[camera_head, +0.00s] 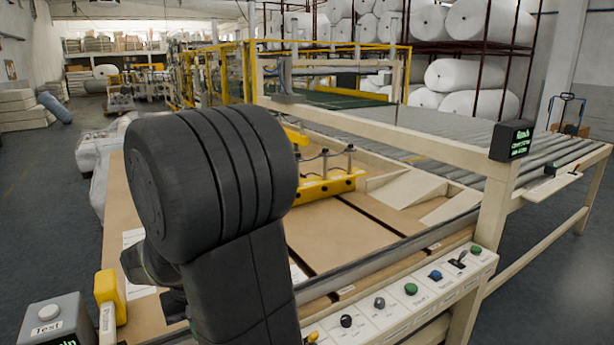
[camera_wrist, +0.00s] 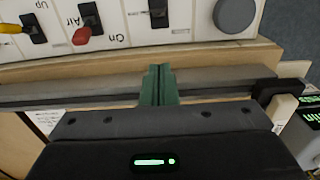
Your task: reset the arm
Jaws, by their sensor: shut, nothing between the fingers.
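My gripper shows in the wrist view with its green fingertips (camera_wrist: 158,84) together and nothing between them. It is over the metal edge rail (camera_wrist: 70,94) of the machine table, close to a panel with switches. In the head view my dark arm covers the middle left of the picture, and the fingers are hidden behind it.
A control panel (camera_head: 385,300) with coloured knobs runs along the machine's front. A grey Test box (camera_head: 45,318) and a yellow post (camera_head: 108,292) stand at the lower left. A beige frame post (camera_head: 492,215) carries a small display (camera_head: 512,140). A roller conveyor (camera_head: 470,140) lies behind.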

